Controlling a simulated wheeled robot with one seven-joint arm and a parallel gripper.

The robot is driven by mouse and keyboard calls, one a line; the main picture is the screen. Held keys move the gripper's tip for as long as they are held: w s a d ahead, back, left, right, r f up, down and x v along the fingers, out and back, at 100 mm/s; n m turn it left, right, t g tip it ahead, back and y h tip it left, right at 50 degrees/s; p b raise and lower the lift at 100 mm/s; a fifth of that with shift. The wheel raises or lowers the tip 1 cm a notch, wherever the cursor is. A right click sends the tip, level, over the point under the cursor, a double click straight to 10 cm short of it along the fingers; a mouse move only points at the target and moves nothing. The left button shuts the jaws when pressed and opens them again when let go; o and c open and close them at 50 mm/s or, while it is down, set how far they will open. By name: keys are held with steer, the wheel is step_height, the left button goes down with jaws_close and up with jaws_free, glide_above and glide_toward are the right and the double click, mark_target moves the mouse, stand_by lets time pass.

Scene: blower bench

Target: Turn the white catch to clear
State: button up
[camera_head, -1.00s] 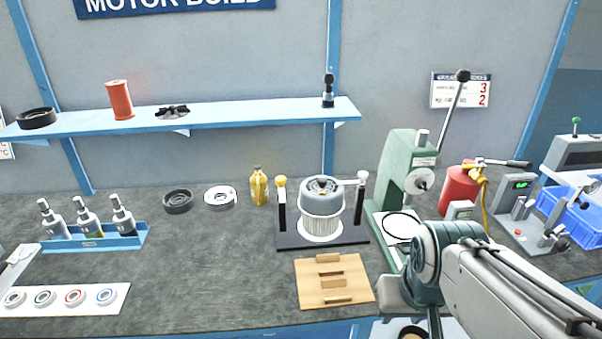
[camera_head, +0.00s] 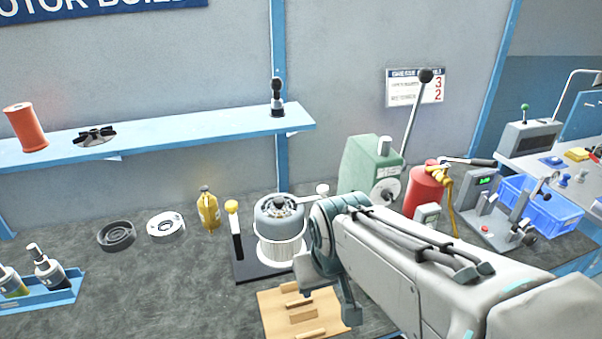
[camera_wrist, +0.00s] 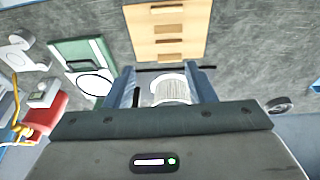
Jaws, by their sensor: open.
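The white catch (camera_head: 322,189) shows its white head at the right of the motor fixture. Its post is mostly hidden behind my arm. A yellow-headed catch (camera_head: 232,207) on a black post stands at the fixture's left. The motor part (camera_head: 280,222), a grey housing over a white ribbed body, stands between them on a black base (camera_head: 245,271). It also shows between my fingers in the wrist view (camera_wrist: 172,91). My gripper (camera_wrist: 167,78) is open and empty. In the head view it hangs in front of the fixture's right side, apart from the white head.
A green press (camera_head: 365,165) with a long lever stands close at right, beside a red cylinder (camera_head: 424,190). Bench left of the fixture holds a bottle (camera_head: 208,212) and two rings, with clear surface in front.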

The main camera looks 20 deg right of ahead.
steer(key=w+d+f+n+t+h+p, duration=0.1)
steer(key=w+d+f+t+h, duration=0.2)
steer(key=w+d, duration=0.9)
steer(key=n+t+y+p, duration=0.2)
steer(key=t+y, duration=0.6)
steer(key=t, duration=0.3)
glide_toward(323, 191)
steer(key=p+x, duration=0.1)
steer(key=x, duration=0.2)
steer(key=p+x, duration=0.1)
steer(key=x, duration=0.3)
steer(key=d+f+p+x, duration=0.1)
steer(key=x, duration=0.3)
steer(key=shift+w+a+f+p, duration=0.1)
steer(key=shift+w+p, duration=0.2)
steer(key=shift+p, duration=0.05)
jaws_close()
